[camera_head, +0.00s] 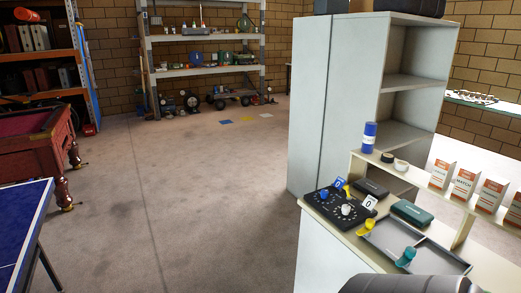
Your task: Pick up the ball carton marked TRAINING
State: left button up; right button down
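Several white cartons with orange-red lower parts stand in a row on a raised ledge at the right. The second carton from the left (464,184) seems to read MATCH. The leftmost carton (441,175) and the third carton (491,195) have lettering too small to read surely. The rightmost carton (513,212) is cut by the picture's edge. I cannot tell which one is marked TRAINING. A grey part of my own body shows at the bottom right, but neither gripper is in view.
Below the ledge, the counter (335,234) holds a black dial board (338,211), a green case (411,213) and a grey divided tray (436,255). A blue can (369,137) stands on the ledge's left end. A tall grey cabinet (333,100) rises behind. Open floor (190,200) lies left.

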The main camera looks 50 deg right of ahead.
aim_at(494, 188)
jog(key=z, duration=1.25)
jog(key=i+z, duration=0.1)
jog(key=z, duration=0.4)
jog(key=i+l+z, duration=0.1)
jog(key=z, duration=0.4)
jog(key=i+z, duration=0.15)
jog(key=z, duration=0.35)
jog(key=i+j+z, duration=0.1)
jog(key=z, duration=0.4)
